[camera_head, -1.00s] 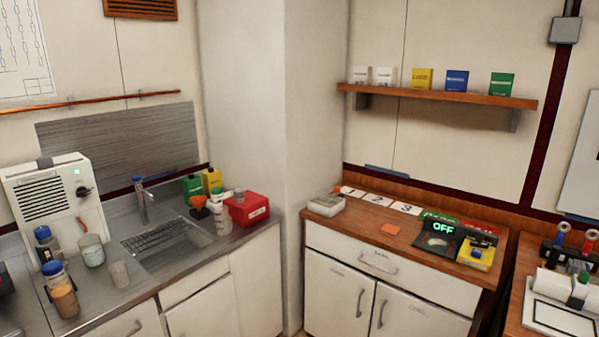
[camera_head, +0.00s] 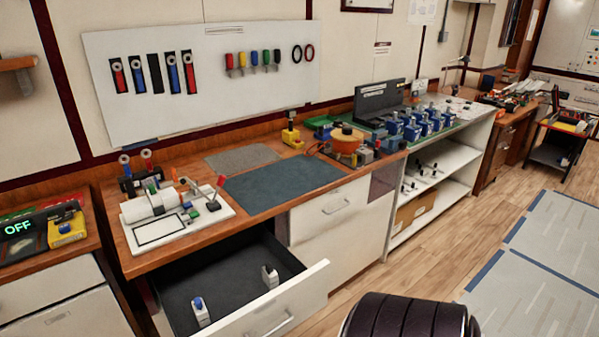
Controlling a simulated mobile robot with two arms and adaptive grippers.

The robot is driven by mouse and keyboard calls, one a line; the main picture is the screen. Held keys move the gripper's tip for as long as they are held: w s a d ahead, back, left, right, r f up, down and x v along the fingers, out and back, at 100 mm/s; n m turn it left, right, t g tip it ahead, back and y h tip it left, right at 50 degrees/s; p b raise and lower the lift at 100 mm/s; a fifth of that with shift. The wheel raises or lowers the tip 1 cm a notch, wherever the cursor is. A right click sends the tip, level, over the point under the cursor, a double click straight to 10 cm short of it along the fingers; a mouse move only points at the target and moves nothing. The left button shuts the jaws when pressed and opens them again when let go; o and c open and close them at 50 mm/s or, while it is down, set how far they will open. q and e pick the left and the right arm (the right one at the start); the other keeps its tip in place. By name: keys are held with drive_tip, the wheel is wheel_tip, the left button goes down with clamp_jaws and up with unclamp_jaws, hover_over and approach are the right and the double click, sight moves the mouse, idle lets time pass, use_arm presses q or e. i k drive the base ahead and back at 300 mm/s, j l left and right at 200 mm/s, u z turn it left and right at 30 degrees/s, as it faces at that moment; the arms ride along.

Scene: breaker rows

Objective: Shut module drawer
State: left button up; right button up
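The open drawer (camera_head: 290,298) is in the lower left of the head view, pulled out from under the wooden workbench. It has a white front with a handle (camera_head: 267,326) and a dark grey lining. Two small white modules stand inside it: one with a blue top (camera_head: 201,312) near the front left, and one (camera_head: 270,276) farther right. Neither of my grippers shows, and nothing touches the drawer.
The workbench (camera_head: 262,207) carries a white device (camera_head: 165,211) and a dark mat (camera_head: 283,185). A closed drawer (camera_head: 335,203) is to the right. Wooden floor (camera_head: 440,259) is clear to the right.

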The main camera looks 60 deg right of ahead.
sight(226, 273)
drive_tip(key=l+z, duration=0.1)
drive_tip(key=z, duration=0.35)
drive_tip(key=l+z, duration=0.15)
drive_tip(key=z, duration=0.3)
drive_tip(key=l+z, duration=0.15)
drive_tip(key=z, duration=0.25)
drive_tip(key=k+l, duration=0.05)
